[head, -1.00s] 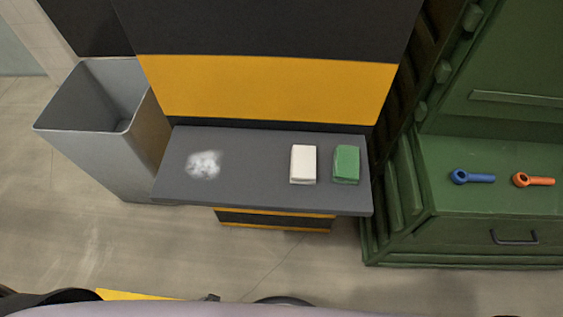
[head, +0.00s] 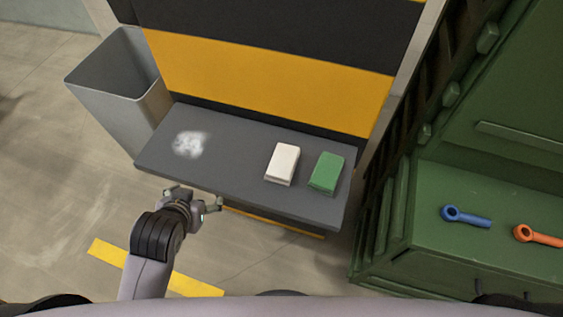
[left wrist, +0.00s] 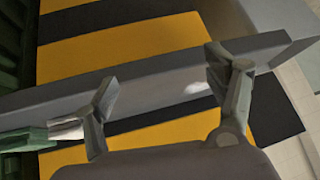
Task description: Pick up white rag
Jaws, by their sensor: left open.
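The white rag (head: 283,163) is a folded block lying on the grey shelf (head: 228,180), right of its middle. A green folded cloth (head: 327,172) lies just to its right. My left gripper (head: 194,200) is open and empty in front of the shelf's front edge, left of and apart from the rag. In the left wrist view my two open fingers (left wrist: 165,85) face the shelf edge, and the white rag (left wrist: 66,129) shows partly behind the left finger. My right gripper is not in view.
A white powdery patch (head: 190,144) is on the shelf's left part. A grey bin (head: 122,88) stands to the left. A green cabinet (head: 420,240) at right bears a blue wrench-like part (head: 466,217) and an orange one (head: 538,236).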

